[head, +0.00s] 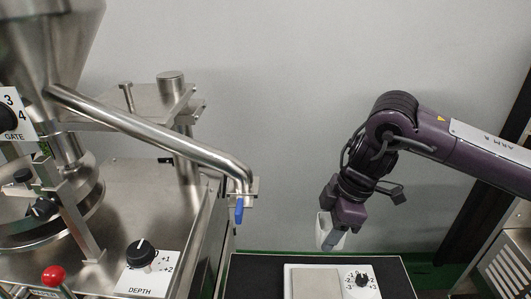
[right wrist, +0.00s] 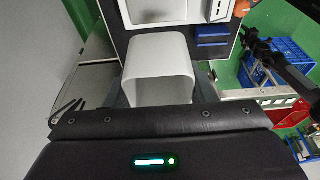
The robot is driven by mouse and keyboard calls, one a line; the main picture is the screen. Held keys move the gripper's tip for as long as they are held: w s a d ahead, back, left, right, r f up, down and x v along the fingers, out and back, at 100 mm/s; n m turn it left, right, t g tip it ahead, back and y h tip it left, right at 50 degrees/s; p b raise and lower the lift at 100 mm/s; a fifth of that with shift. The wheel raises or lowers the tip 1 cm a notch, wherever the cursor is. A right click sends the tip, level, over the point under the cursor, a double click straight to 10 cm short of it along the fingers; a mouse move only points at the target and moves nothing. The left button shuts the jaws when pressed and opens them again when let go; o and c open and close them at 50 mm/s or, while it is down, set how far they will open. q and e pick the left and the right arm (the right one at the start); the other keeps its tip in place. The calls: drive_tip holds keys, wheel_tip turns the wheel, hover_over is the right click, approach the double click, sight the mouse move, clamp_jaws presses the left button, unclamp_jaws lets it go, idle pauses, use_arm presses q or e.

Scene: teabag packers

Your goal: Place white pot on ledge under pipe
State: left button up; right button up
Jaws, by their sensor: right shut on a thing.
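The white pot (head: 325,229) is held in my right gripper (head: 343,222), above the far part of the black-topped stand in the head view. In the right wrist view the pot (right wrist: 160,62) shows as a smooth, white, rounded-square shape between the fingers. The steel pipe (head: 155,135) slopes down to the right from the hopper and bends down at its end, where a blue piece (head: 239,210) hangs. A small metal plate (head: 254,187) shows at the pipe's end; I cannot tell whether it is the ledge. The pot is right of the pipe end, apart from it. My left gripper is not in view.
The black-topped stand (head: 255,275) carries a white device (head: 315,268) with a dial. The steel machine (head: 150,195) with a depth knob (head: 140,252) fills the left. Open space lies between the pipe end and the pot. Blue crates (right wrist: 286,60) stand at right in the wrist view.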

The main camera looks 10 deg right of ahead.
sight(319, 242)
drive_tip(key=shift+a+f+m+b, duration=0.15)
drive_tip(key=shift+f+m+b, duration=0.2)
drive_tip(key=shift+f+m, duration=0.45)
drive_tip(key=f+m, duration=0.1)
drive_tip(key=m, duration=0.1)
drive_tip(key=a+f+m+t+h+b, duration=0.1)
drive_tip(key=f+m, duration=0.1)
drive_tip(key=m, duration=0.1)
drive_tip(key=shift+w, duration=0.1)
drive_tip(key=shift+w+a+f+m+t+h+b, duration=0.1)
drive_tip(key=shift+a+f+m+t+h+b, duration=0.2)
drive_tip(key=shift+f+m, duration=0.75)
drive_tip(key=shift+a+f+m+t+h+b, duration=0.15)
drive_tip(key=shift+a+m+h+b, duration=0.3)
drive_tip(key=shift+m, duration=1.3)
drive_tip(key=shift+w+a+f+m+t+h+b, duration=0.2)
drive_tip(key=shift+f+m+b, duration=0.4)
drive_tip(key=shift+m, duration=0.8)
